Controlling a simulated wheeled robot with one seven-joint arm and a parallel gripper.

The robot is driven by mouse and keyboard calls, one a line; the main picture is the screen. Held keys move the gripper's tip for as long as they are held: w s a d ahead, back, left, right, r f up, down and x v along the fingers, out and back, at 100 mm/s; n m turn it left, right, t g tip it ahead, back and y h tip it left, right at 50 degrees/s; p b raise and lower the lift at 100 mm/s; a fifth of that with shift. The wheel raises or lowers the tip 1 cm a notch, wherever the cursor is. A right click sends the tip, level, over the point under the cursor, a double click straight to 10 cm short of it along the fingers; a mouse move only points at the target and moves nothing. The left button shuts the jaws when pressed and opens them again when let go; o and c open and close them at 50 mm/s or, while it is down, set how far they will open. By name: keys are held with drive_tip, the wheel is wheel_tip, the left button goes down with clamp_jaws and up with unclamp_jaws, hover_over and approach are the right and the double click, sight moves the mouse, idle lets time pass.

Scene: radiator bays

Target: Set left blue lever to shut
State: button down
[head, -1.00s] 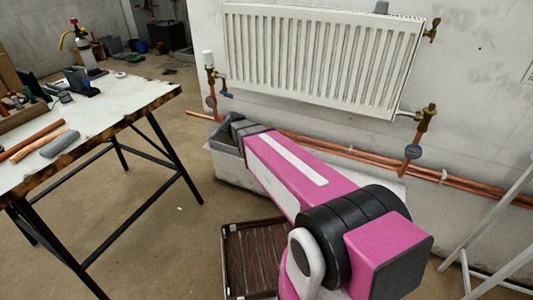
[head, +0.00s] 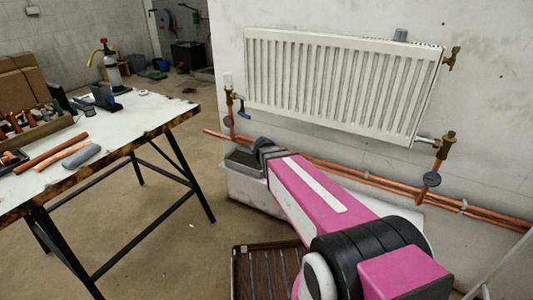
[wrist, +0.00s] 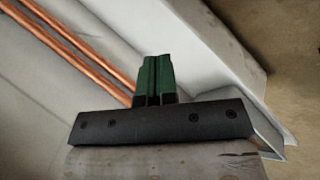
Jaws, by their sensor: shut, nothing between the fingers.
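The left blue lever (head: 244,113) is small in the head view, on the brass valve (head: 231,98) at the lower left of the radiator (head: 340,85). It slants down to the right from the valve. My gripper's green fingers (wrist: 154,62) are together and empty in the wrist view, below the copper pipes there. In the head view my arm's dark end is just below and right of the lever, apart from it in the picture; the fingers are hidden there. The lever is not in the wrist view.
Copper pipes (head: 340,172) run low along the wall. A white box (head: 248,190) with a grey tray (head: 243,161) stands under them. A slatted crate (head: 262,272) is on the floor. A workbench (head: 120,130) with tools is at left; open floor lies between.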

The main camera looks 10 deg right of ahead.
drive_tip(key=w+h, duration=0.1)
drive_tip(key=n+t+h, duration=0.6)
drive_tip(key=t+h, duration=0.4)
drive_tip(key=t, duration=0.7)
approach(245, 115)
drive_tip(key=d+f+x, duration=0.1)
drive_tip(key=x, duration=0.5)
drive_tip(key=shift+w+d+r, duration=0.15)
drive_tip(key=shift+w+d, duration=0.05)
drive_tip(key=shift+w, duration=0.05)
